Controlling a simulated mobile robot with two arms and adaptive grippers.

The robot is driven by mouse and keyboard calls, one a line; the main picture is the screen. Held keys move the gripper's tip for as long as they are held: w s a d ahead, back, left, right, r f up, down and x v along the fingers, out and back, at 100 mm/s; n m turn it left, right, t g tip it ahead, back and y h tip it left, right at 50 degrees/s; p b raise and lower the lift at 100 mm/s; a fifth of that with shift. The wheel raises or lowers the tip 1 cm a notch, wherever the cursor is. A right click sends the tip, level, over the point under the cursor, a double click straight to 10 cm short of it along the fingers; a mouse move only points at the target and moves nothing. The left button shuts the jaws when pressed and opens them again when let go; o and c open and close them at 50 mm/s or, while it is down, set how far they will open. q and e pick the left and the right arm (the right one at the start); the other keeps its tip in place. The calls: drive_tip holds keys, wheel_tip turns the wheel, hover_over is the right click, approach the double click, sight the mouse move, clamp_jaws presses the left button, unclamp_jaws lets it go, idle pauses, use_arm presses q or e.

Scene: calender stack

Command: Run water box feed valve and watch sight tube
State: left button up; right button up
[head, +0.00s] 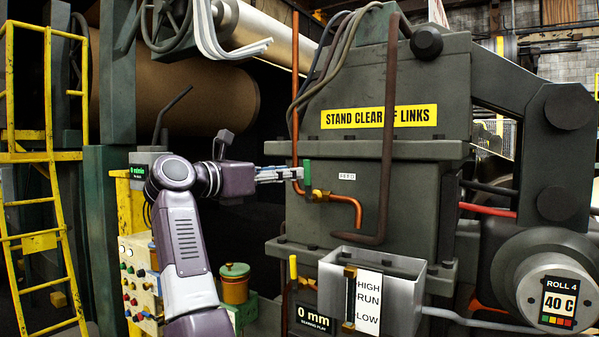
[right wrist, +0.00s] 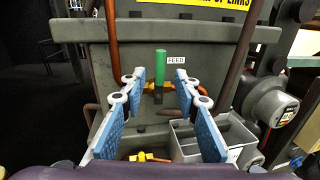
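The feed valve has an upright green handle (head: 307,172) on a brass body (head: 320,195), beside a "FEED" label. In the right wrist view the green handle (right wrist: 161,68) stands between the fingertips. My right gripper (head: 296,174) is open, its tips at the handle; I cannot tell whether they touch it. The fingers also show apart in the right wrist view (right wrist: 160,84). The grey open-topped water box (head: 408,268) is below right. On its front is the dark sight tube (head: 350,300) beside a HIGH/RUN/LOW card (head: 368,301); its water level is too small to read. My left gripper is out of view.
A copper pipe (head: 296,100) and a brown bent pipe (head: 388,120) run close to the valve. A yellow handle (head: 293,268) stands left of the box. A yellow ladder (head: 50,200) stands at left.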

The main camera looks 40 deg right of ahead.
sight(305, 171)
drive_tip(key=d+p, duration=0.1)
drive_tip(key=d, duration=0.4)
drive_tip(key=d+p, duration=0.1)
drive_tip(key=d, duration=0.1)
drive_tip(key=shift+w+d+p, duration=0.15)
drive_tip(key=shift+w+p, duration=0.1)
drive_tip(key=shift+p, duration=0.05)
drive_tip(key=shift+c, duration=0.4)
clamp_jaws()
